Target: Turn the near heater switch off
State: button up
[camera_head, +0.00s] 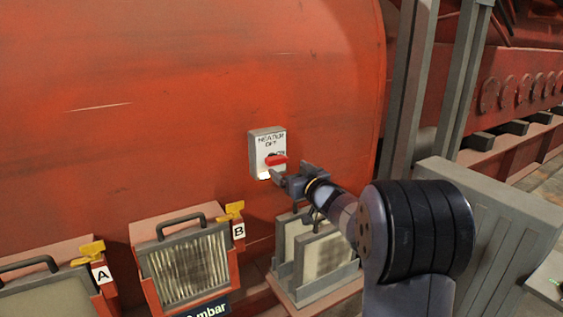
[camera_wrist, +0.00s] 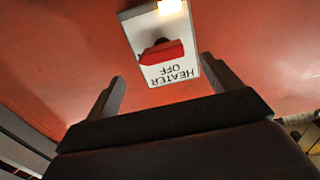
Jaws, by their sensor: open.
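The heater switch box (camera_head: 258,143) is a white plate with a grey rim on the big red engine wall, labelled "HEATER OFF". Its red handle (camera_head: 276,160) lies roughly level in the head view. A lit lamp (camera_head: 263,175) glows at the plate's lower edge. In the wrist view the plate (camera_wrist: 153,37) appears upside down, with the red handle (camera_wrist: 162,52) at its middle and the lamp (camera_wrist: 170,7) at the top. My gripper (camera_head: 272,177) is just below and right of the handle. In the wrist view its two fingers (camera_wrist: 162,80) are spread apart, with nothing held between them.
Below stand filter boxes with black handles, yellow levers and tags A (camera_head: 101,273) and B (camera_head: 239,230). A rack of pale panels (camera_head: 318,256) is under my arm. Grey posts (camera_head: 408,90) and a grey cabinet (camera_head: 490,215) stand at the right.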

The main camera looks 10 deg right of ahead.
aim_at(279, 162)
jog(key=x, duration=0.6)
jog(key=shift+w+p, duration=0.1)
jog(key=shift+p, duration=0.25)
jog(key=shift+c, duration=0.5)
jog(key=c, duration=0.9)
